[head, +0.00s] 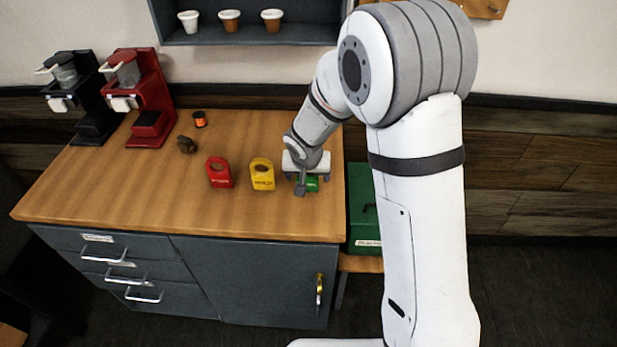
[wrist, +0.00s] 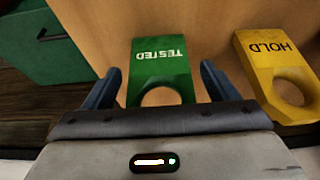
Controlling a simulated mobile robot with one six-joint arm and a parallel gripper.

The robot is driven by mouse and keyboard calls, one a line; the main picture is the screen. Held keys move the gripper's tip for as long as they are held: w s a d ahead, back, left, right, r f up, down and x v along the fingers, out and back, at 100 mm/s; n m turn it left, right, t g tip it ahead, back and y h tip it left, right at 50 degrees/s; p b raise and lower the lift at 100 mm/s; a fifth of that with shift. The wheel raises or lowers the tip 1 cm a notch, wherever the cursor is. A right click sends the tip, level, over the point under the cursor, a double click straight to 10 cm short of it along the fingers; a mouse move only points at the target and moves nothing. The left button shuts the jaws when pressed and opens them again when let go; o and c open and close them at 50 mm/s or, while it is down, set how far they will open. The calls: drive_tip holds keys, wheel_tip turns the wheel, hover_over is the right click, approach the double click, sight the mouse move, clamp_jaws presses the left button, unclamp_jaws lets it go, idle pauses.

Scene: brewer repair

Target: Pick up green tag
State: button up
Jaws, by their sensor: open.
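The green tag (wrist: 160,68) stands on the wooden counter and reads "TESTED" in the wrist view, with a round hole at its near end. It also shows partly under my gripper in the head view (head: 311,184). My gripper (wrist: 160,82) is open, with one finger on each side of the green tag and gaps between fingers and tag. The lower part of the tag is hidden behind my gripper's body. In the head view my gripper (head: 306,178) is low over the right end of the counter.
A yellow "HOLD" tag (head: 262,181) stands close to the left, with a red tag (head: 219,180) beyond it. A black brewer (head: 90,115) and a red brewer (head: 150,112) stand at the back left. A green box (head: 362,225) sits beside the counter's right edge. The front counter (head: 150,215) is clear.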

drive_tip(key=shift+w+f, duration=0.1)
drive_tip(key=shift+f, duration=0.05)
drive_tip(key=shift+c, duration=0.4)
drive_tip(key=c, duration=1)
drive_tip(key=shift+o, duration=0.2)
